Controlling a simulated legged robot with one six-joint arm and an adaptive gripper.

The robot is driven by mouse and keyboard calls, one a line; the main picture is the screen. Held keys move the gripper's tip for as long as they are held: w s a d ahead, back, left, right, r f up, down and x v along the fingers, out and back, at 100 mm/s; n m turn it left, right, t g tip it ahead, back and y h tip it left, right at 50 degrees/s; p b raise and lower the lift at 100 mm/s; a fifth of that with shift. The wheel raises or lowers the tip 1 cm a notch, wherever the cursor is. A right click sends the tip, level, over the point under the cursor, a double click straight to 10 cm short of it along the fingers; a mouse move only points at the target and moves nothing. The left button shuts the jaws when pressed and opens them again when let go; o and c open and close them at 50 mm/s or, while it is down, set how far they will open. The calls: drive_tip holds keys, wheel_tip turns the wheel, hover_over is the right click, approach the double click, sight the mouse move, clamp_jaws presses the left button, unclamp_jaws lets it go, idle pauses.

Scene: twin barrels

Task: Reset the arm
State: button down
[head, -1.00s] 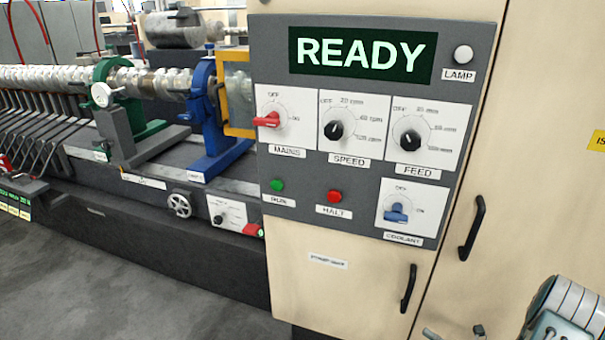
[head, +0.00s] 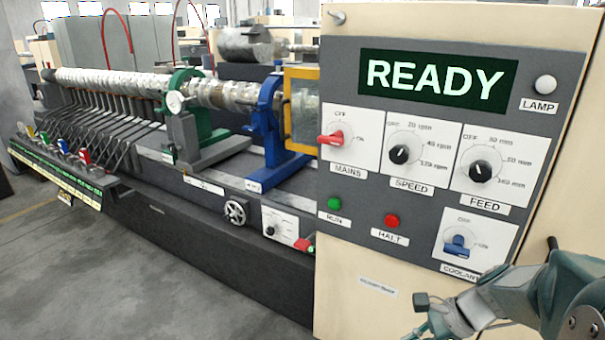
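My arm reaches in from the lower right corner in the head view, in front of the cream cabinet. Its end, my gripper (head: 434,322), is low in the picture and partly cut off by the bottom edge. I cannot make out whether its fingers are open or shut. Nothing held shows in the visible part.
The grey control panel (head: 345,75) reads READY, with a red mains switch (head: 337,138), black speed and feed knobs, run and halt buttons and a blue coolant switch (head: 458,245). A lathe-like machine with a green stand (head: 185,110) and blue stand (head: 270,120) stands left. Grey floor (head: 130,280) is open.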

drive_tip(key=s+a+r+n+t+h, duration=0.4)
drive_tip(key=s+r+n+h, duration=0.3)
drive_tip(key=n, duration=1)
drive_tip(key=shift+s+a+r+h, duration=0.4)
drive_tip(key=shift+s+a+r, duration=0.2)
drive_tip(key=shift+s+r, duration=1.4)
drive_tip(key=shift+s+f, duration=0.1)
drive_tip(key=shift+f, duration=0.1)
